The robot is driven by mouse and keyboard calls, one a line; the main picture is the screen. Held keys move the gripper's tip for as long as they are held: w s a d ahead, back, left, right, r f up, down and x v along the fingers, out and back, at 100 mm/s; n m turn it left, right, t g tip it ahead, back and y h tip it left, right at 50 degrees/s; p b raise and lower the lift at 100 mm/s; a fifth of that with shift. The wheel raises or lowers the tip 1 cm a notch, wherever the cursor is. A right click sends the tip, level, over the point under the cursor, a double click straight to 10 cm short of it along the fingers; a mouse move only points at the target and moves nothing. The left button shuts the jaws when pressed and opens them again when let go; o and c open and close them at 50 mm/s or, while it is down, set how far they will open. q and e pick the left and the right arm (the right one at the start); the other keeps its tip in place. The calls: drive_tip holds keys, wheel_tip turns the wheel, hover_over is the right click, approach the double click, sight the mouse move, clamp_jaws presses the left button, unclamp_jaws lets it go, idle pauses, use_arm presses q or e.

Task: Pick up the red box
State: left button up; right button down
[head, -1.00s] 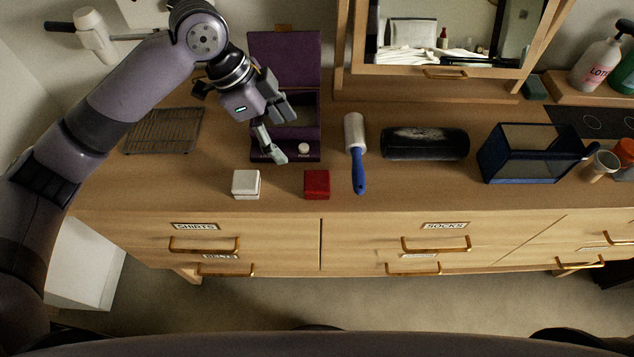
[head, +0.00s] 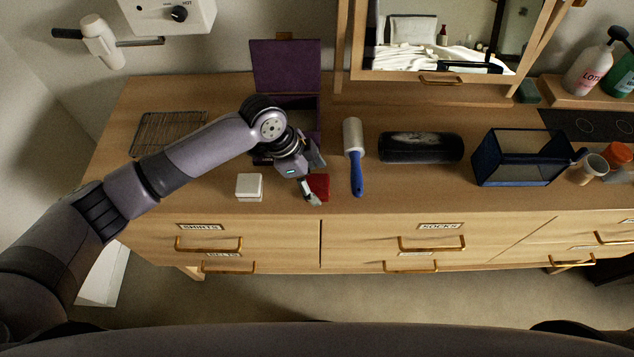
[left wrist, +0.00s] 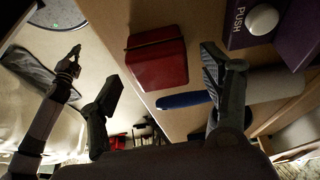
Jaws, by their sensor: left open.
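The red box (head: 321,187) sits on the dresser top near its front edge, partly hidden behind my left gripper (head: 316,181) in the head view. In the left wrist view the red box (left wrist: 157,60) lies ahead, between the lines of the two spread fingers. My left gripper (left wrist: 160,85) is open and empty; I cannot tell whether a finger touches the box. What looks like my right gripper (left wrist: 70,62) shows at the left of the wrist view, apart from the box; its jaw state is unclear.
A white box (head: 249,187) stands left of the red box. A lint roller (head: 356,165) lies to the right, with a dark cylinder (head: 421,147) beyond. An open purple case (head: 287,66) is behind, partly covered by my arm.

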use_arm(q)
drive_tip(key=shift+x, duration=1)
drive_tip(key=shift+r, duration=0.1)
drive_tip(key=c, duration=1.2)
